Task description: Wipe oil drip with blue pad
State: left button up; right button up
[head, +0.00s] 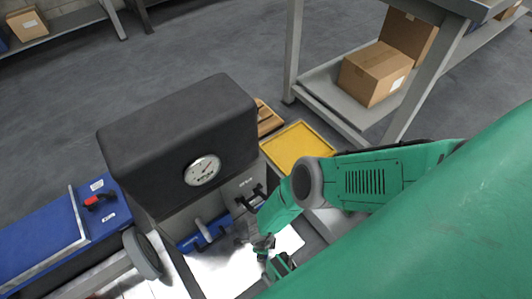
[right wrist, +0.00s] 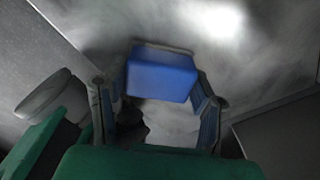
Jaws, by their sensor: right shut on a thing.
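The blue pad (right wrist: 162,76) is a small block between the two fingers of my right gripper (right wrist: 160,100) in the right wrist view. The gripper is shut on it, over a pale, smeared grey surface. In the head view my right gripper (head: 268,256) reaches down to a bright white surface (head: 222,274) in front of a machine with a black hood (head: 180,130). I cannot make out the pad for certain there. No oil drip can be clearly told from the shadows and smears. My left gripper is not in view.
The machine carries a round gauge (head: 202,170). A blue part (head: 204,236) lies low under its hood. A yellow tray (head: 298,147) is behind my right arm. A blue unit with a red knob (head: 92,201) stands left. A shelf with cardboard boxes (head: 374,72) is at the back right.

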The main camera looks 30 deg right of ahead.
jog(key=shift+w+d+f, duration=0.1)
jog(key=shift+d, duration=0.95)
jog(key=shift+w+d+f, duration=0.1)
jog(key=shift+d, duration=0.9)
notch_tip(320, 180, up, 6)
jog(key=p, duration=0.5)
jog(key=shift+p, duration=0.3)
notch_tip(320, 180, up, 3)
jog(key=p, duration=0.2)
jog(key=shift+p, duration=0.35)
jog(key=shift+s, duration=0.1)
